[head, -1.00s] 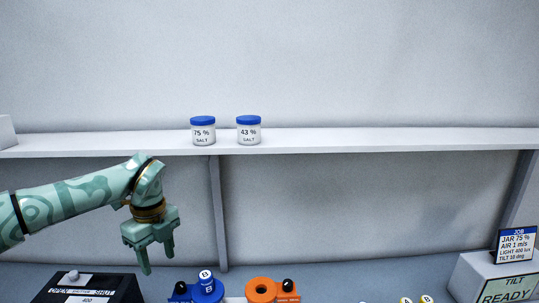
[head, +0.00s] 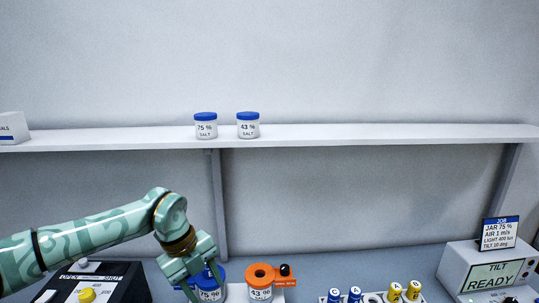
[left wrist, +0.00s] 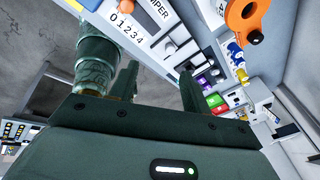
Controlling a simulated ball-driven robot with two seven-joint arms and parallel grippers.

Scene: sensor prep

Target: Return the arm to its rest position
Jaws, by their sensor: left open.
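My left gripper (head: 194,280) is low at the left of the head view, pointing down, with its fingers in front of or close beside a blue-topped holder (head: 218,276). Under the blue part is a white jar marked 75 % (head: 210,295); the gripper hides part of it, and I cannot tell whether they touch. In the left wrist view the two fingers (left wrist: 157,82) stand apart with nothing held between them. My left arm is bent at the wrist above the worktop. My right gripper is not in view.
An orange holder (head: 260,274) with a 43 % jar stands just right of the gripper. A black switch box (head: 122,281) is at left, blue and yellow plugs at lower right, a TILT box (head: 455,270) far right. Two salt jars (head: 206,127) sit on the shelf (head: 350,136). Space above the worktop is clear.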

